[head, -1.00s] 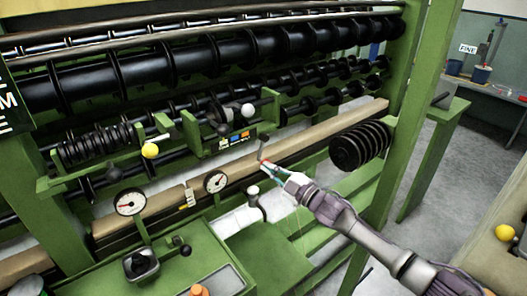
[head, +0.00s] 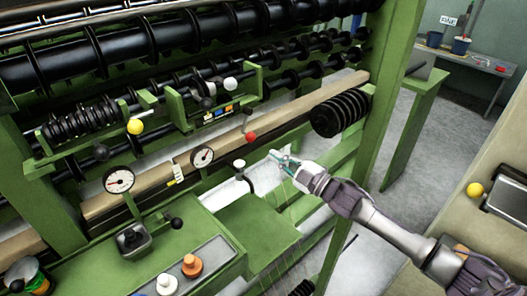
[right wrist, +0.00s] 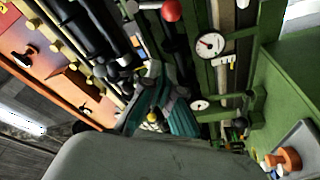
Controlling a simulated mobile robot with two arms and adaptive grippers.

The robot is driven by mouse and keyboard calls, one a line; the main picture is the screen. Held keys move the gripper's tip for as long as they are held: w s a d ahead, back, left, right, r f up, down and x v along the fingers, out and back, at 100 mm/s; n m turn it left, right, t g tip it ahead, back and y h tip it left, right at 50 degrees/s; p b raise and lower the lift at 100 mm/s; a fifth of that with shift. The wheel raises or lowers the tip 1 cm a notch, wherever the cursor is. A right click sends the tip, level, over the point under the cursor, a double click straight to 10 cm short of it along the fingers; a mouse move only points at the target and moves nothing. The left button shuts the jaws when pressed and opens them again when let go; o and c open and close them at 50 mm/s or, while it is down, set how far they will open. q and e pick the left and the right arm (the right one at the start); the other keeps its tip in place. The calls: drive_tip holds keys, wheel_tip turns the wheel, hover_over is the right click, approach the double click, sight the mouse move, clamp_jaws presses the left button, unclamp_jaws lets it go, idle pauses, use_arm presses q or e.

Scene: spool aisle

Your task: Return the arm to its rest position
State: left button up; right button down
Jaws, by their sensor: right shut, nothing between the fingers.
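My right gripper (head: 280,160) is at the end of the arm that comes in from the lower right in the head view. It is shut and empty, in the air in front of the green machine (head: 272,222). A lever with a red knob (head: 251,136) stands just up and left of the fingertips, apart from them. In the right wrist view the teal fingers (right wrist: 156,108) show close up, and the red knob (right wrist: 172,10) is at the top edge. My left gripper is not in view.
Two dial gauges, the left one (head: 118,180) and the right one (head: 202,157), stand on the machine. A black ribbed spool (head: 341,114) is right of the gripper. A beige counter (head: 440,205) with a yellow ball (head: 474,189) is at right. Grey floor (head: 385,215) lies between.

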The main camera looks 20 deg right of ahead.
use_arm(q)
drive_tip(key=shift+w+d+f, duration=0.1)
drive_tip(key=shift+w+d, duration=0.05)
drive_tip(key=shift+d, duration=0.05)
use_arm(e)
drive_tip(key=shift+s+d+r, duration=0.1)
drive_tip(key=shift+s+r, duration=0.05)
drive_tip(key=shift+s, duration=0.6)
